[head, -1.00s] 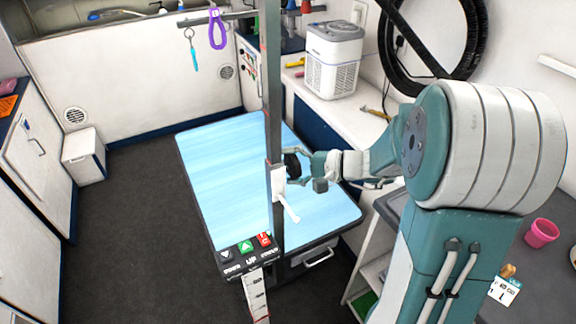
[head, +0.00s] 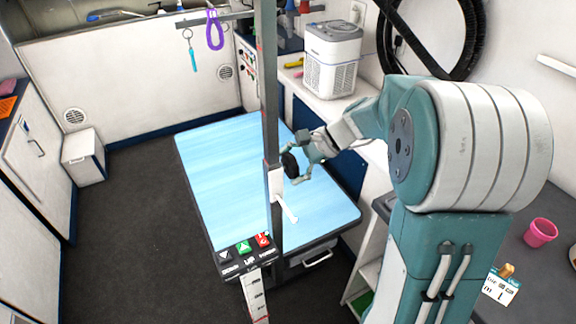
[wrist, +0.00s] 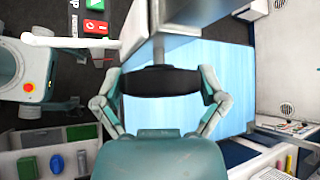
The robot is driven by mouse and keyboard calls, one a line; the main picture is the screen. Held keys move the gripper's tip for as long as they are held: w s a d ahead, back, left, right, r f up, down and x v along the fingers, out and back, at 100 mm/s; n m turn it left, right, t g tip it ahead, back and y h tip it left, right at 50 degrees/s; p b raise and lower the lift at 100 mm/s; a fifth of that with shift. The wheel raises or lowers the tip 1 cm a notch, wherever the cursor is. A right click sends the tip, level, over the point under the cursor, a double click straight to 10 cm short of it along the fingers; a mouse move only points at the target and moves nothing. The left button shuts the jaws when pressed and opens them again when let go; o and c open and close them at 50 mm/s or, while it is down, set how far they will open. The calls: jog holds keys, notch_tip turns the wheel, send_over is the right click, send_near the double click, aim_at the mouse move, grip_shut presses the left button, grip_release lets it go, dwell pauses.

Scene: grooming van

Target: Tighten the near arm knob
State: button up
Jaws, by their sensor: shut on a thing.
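The near arm knob (head: 290,164) is black and sits at the right side of the upright grey post (head: 269,100), just above a white clamp (head: 276,185) with a white lever. My gripper (head: 292,162) comes in from the upper right and is shut on the knob. In the wrist view the knob (wrist: 161,81) spans the space between my two fingers (wrist: 160,88), one at each end of it.
The blue grooming table (head: 225,175) lies bare below and behind the post. A button panel (head: 245,247) is at its front edge. A purple loop (head: 215,30) hangs from the bar at the top. A white counter with a white appliance (head: 332,60) stands behind, and a pink cup (head: 540,232) at right.

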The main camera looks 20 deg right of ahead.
jog(key=m+g, duration=0.1)
jog(key=g, duration=0.1)
jog(key=m+g+h, duration=0.1)
jog(key=m+g, duration=0.1)
jog(key=g, duration=0.1)
jog(key=shift+w, duration=0.1)
jog(key=m+g, duration=0.1)
jog(key=g, duration=0.1)
jog(key=m+g, duration=0.2)
jog(key=g, duration=0.1)
jog(key=shift+h, duration=0.3)
jog(key=shift+g, duration=0.4)
jog(key=o, duration=0.8)
jog(key=shift+w+a, duration=0.1)
